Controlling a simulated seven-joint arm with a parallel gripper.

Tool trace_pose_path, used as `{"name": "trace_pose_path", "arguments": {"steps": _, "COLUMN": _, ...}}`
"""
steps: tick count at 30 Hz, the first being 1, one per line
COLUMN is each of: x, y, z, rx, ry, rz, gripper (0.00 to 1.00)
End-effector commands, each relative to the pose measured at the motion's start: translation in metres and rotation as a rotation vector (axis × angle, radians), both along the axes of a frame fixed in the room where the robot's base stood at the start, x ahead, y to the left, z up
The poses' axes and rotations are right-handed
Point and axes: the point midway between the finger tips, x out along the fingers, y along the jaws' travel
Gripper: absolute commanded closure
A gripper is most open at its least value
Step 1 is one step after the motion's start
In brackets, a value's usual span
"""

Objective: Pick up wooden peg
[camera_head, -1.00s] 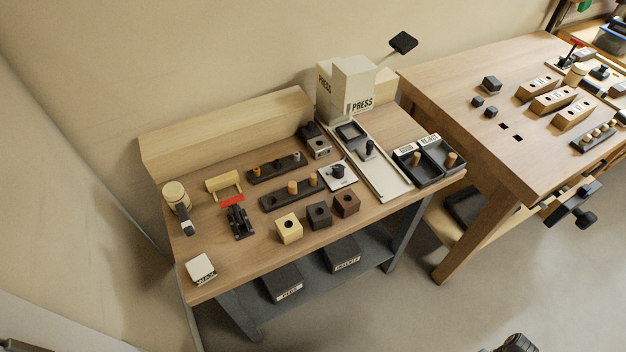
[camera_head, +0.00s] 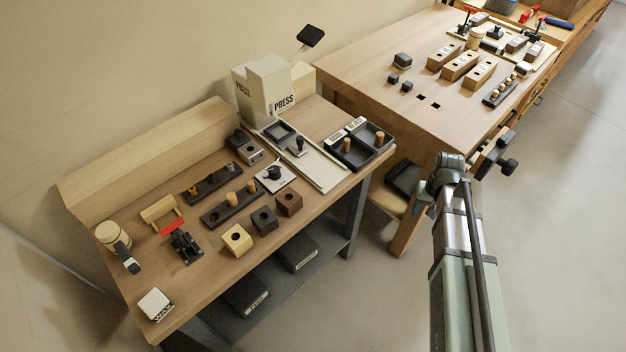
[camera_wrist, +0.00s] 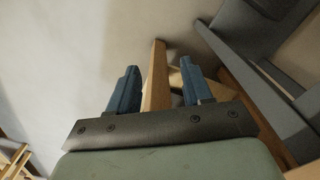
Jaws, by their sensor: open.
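Several light wooden pegs stand on the left bench in the head view. One wooden peg (camera_head: 231,198) and another wooden peg (camera_head: 251,186) stand in the front dark rack (camera_head: 217,213). A peg (camera_head: 347,144) stands in each half of the black two-part tray (camera_head: 362,158), the other peg (camera_head: 379,137) in the right half. My gripper (camera_wrist: 158,88) is open in the wrist view, with two blue fingers apart and nothing held. A wooden post shows beyond them, and no peg is visible there. In the head view my arm is right of the left bench, away from the pegs.
Three drilled blocks, including a pale block (camera_head: 236,240), stand in front of the racks. The press (camera_head: 262,90) stands at the back, and a red-handled clamp (camera_head: 181,243) at the left. A second bench (camera_head: 345,65) stands right. Open floor (camera_head: 560,220) lies beyond my arm.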

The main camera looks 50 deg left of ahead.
Motion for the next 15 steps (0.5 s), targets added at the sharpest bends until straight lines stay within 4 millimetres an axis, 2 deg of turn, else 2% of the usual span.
{"name": "trace_pose_path", "arguments": {"steps": 1, "x": 0.004, "y": 0.019, "z": 0.017, "rx": 0.013, "ry": -0.019, "rz": 0.021, "gripper": 0.50}}
{"name": "trace_pose_path", "arguments": {"steps": 9, "x": 0.000, "y": 0.103, "z": 0.106, "rx": 0.076, "ry": -0.099, "rz": 0.121, "gripper": 0.50}}
{"name": "trace_pose_path", "arguments": {"steps": 13, "x": -0.013, "y": 0.143, "z": 0.148, "rx": 0.103, "ry": -0.130, "rz": 0.184, "gripper": 0.50}}
{"name": "trace_pose_path", "arguments": {"steps": 15, "x": -0.028, "y": 0.167, "z": 0.169, "rx": 0.112, "ry": -0.138, "rz": 0.238, "gripper": 0.50}}
